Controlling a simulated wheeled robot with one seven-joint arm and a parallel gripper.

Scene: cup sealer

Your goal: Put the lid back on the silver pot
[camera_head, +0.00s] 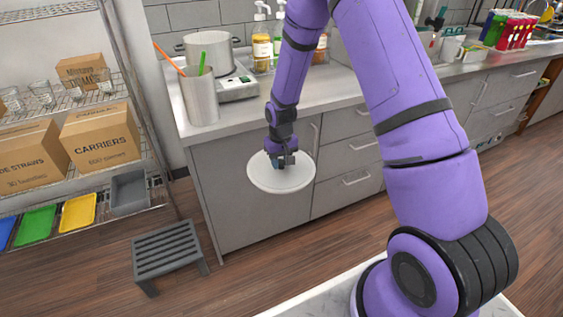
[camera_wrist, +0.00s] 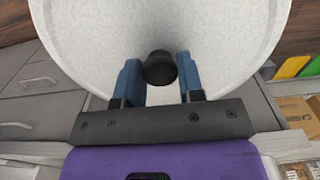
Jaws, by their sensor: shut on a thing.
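The silver pot (camera_head: 211,53) stands without a lid on a small appliance at the left end of the counter. A round white lid (camera_head: 281,181) hangs from my gripper (camera_head: 280,160) in front of the cabinet, below counter height. In the wrist view the lid (camera_wrist: 90,40) fills the top of the picture. Its black knob (camera_wrist: 159,67) sits between the two blue fingers of my gripper (camera_wrist: 158,78). The gripper is shut on the knob. The lid is apart from the pot, lower and to its right.
A metal canister (camera_head: 201,96) with coloured sticks stands on the counter in front of the pot. Jars (camera_head: 262,52) and pump bottles stand right of it. A grey step stool (camera_head: 168,246) is on the floor. A wire shelf (camera_head: 75,110) with boxes stands at left.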

